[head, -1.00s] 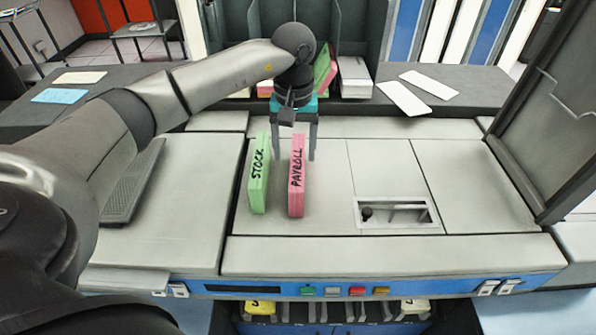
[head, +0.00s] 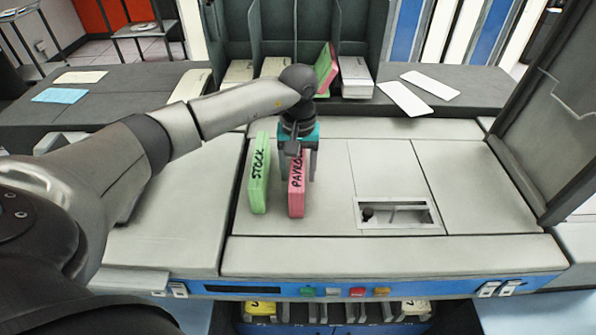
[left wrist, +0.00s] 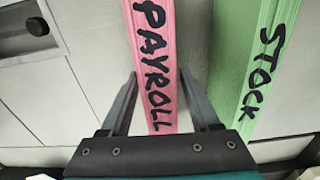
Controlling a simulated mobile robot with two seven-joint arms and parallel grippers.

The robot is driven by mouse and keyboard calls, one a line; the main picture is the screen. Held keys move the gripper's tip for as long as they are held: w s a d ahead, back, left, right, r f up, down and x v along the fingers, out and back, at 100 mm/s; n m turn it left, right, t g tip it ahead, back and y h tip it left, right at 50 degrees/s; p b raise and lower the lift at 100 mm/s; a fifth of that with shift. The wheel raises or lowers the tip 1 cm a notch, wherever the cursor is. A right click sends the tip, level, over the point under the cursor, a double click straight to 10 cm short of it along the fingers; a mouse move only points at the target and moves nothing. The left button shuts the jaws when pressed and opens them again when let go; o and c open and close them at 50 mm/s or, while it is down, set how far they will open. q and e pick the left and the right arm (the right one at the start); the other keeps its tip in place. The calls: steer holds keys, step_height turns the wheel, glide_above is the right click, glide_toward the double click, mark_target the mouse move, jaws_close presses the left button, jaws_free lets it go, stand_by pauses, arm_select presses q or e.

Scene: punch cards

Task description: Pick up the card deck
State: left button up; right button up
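The pink card deck marked PAYROLL (head: 296,195) stands upright on the grey machine top. A green deck marked STOCK (head: 259,180) stands just left of it in the head view. My left gripper (head: 298,177) has come down over the far part of the pink deck and hides some of its label. In the left wrist view, its two fingers (left wrist: 158,75) are apart, one on each side of the pink deck (left wrist: 153,50), with the green deck (left wrist: 262,60) outside them to the right. My right gripper is not in view.
A recessed slot (head: 398,213) lies in the machine top to the right. Behind stands a dark rack (head: 300,38) with several card decks. White cards (head: 403,98) lie on the back ledge. A dark raised cover (head: 557,120) bounds the right side.

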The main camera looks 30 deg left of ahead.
arm_select(q)
jaws_close()
steer(key=shift+r, duration=0.1)
stand_by(0.5)
